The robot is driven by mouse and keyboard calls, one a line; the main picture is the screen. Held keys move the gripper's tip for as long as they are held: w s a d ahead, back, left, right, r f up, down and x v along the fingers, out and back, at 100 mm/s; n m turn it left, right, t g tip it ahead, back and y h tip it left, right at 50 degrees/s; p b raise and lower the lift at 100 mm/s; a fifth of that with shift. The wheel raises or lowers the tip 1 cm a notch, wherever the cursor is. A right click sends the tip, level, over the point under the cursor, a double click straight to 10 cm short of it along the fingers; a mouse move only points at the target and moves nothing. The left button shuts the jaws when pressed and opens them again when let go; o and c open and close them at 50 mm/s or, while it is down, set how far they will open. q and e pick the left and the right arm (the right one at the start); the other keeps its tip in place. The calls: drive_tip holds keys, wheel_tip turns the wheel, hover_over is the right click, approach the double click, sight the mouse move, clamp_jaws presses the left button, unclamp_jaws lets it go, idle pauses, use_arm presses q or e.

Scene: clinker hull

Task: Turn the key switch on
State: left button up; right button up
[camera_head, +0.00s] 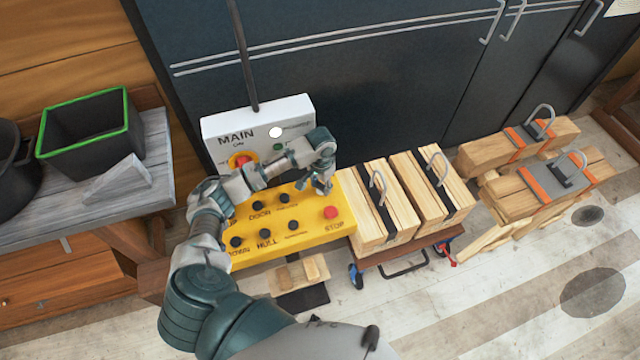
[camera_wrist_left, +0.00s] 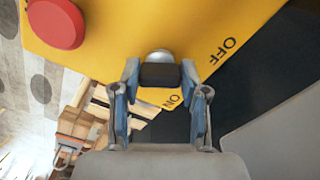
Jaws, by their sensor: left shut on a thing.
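The key switch shows in the left wrist view as a dark key handle (camera_wrist_left: 160,75) on a round silver base (camera_wrist_left: 159,56), set in a yellow control panel (camera_wrist_left: 120,40). Its OFF and ON labels are printed beside it. My left gripper (camera_wrist_left: 160,82) has its fingers on both sides of the handle and is shut on it. In the head view the left gripper (camera_head: 322,184) is at the upper right part of the yellow panel (camera_head: 300,235), and the arm hides the key switch. The right gripper is not in view.
A red STOP button (camera_head: 330,212) and several black buttons are on the panel near the gripper. A white MAIN box (camera_head: 215,128) stands behind. Wooden blocks (camera_head: 400,200) on a trolley lie close to the right. A bench with a black bin (camera_head: 92,140) is at the left.

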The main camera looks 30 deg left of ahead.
use_arm(q)
drive_tip(key=shift+w+d+r, duration=0.1)
drive_tip(key=shift+d, duration=0.1)
drive_tip(key=shift+a, duration=0.1)
drive_tip(key=shift+a+m, duration=0.3)
drive_tip(key=shift+m, duration=0.1)
drive_tip(key=shift+d+m, duration=0.1)
drive_tip(key=shift+m, duration=0.6)
drive_tip(key=m, duration=0.4)
drive_tip(key=shift+w+m, duration=0.1)
drive_tip(key=shift+m, duration=2.7)
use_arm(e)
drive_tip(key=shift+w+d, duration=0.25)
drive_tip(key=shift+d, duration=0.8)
use_arm(q)
drive_tip(key=shift+r, duration=0.1)
drive_tip(key=o, duration=0.9)
drive_tip(key=shift+o, duration=1.2)
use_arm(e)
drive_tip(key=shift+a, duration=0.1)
